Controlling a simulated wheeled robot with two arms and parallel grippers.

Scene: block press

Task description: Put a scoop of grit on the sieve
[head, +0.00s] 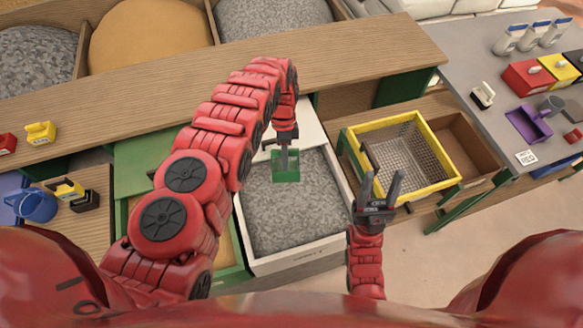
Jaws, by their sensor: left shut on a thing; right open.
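The grey grit (290,215) fills a white-walled drawer bin in the middle of the head view. My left gripper (284,142) is shut on the upright handle of a green scoop (286,178). The scoop's green part is at the far part of the grit; I cannot tell how deep it sits or whether it holds grit. The sieve (443,127), a yellow frame with a metal mesh, is to the right of the bin, and no grit shows on its mesh. My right gripper (380,190) is open and empty, in front of the sieve.
A brown wooden box (465,145) stands right of the sieve. Larger bins of grey and tan material lie behind the wooden ledge (350,60). A blue jug (36,205) stands at left. A purple scoop (528,122) lies on the grey table at right.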

